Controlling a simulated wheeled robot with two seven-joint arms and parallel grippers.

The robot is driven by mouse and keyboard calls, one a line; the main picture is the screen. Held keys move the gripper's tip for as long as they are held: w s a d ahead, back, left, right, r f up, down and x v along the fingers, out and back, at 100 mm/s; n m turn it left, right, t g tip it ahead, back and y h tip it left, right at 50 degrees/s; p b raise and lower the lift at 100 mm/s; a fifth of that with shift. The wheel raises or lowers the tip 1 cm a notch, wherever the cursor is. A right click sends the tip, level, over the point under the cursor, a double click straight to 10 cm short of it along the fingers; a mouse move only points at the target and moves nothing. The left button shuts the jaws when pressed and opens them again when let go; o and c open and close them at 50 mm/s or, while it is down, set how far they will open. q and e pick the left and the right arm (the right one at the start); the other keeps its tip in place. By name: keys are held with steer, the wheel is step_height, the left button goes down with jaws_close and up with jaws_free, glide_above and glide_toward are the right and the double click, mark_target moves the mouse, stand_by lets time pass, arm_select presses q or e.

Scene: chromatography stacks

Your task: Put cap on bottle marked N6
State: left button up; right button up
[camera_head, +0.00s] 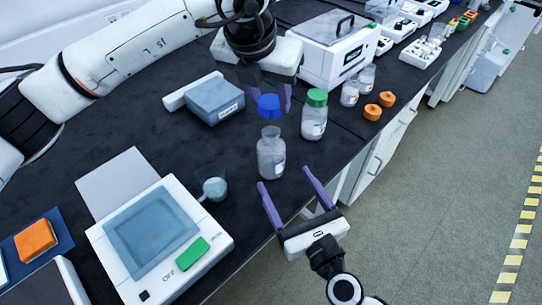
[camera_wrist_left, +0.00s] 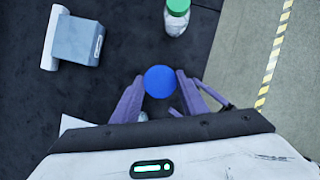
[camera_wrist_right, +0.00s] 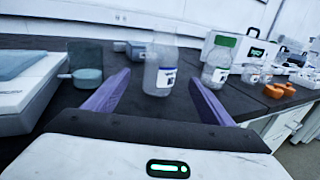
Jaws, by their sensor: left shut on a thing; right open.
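A blue cap (camera_head: 268,107) is held by my left gripper (camera_head: 267,94), which is shut on it from above. The cap also shows between the fingertips in the left wrist view (camera_wrist_left: 159,81). A clear uncapped bottle (camera_head: 271,155) stands upright on the dark bench, and the cap appears just above its mouth, apart from it. The bottle carries a label, too small to read. My right gripper (camera_head: 295,194) is open and empty at the bench's front edge. In the right wrist view this bottle (camera_wrist_right: 159,75) stands ahead, between the spread fingers and not touched.
A green-capped bottle (camera_head: 314,118) stands close right of the uncapped bottle. Behind it are small clear bottles (camera_head: 350,93) and two orange caps (camera_head: 372,112). A beaker (camera_head: 212,185) and a white device (camera_head: 160,240) are at left. A grey-blue box (camera_head: 214,100) sits behind.

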steer(key=x, duration=1)
steer(key=c, duration=1.6)
arm_select(q)
glide_above(274, 127)
steer(key=s+a, duration=0.1)
steer(key=s, duration=0.1)
steer(key=shift+s+f, duration=0.1)
steer(key=shift+f, duration=2.35)
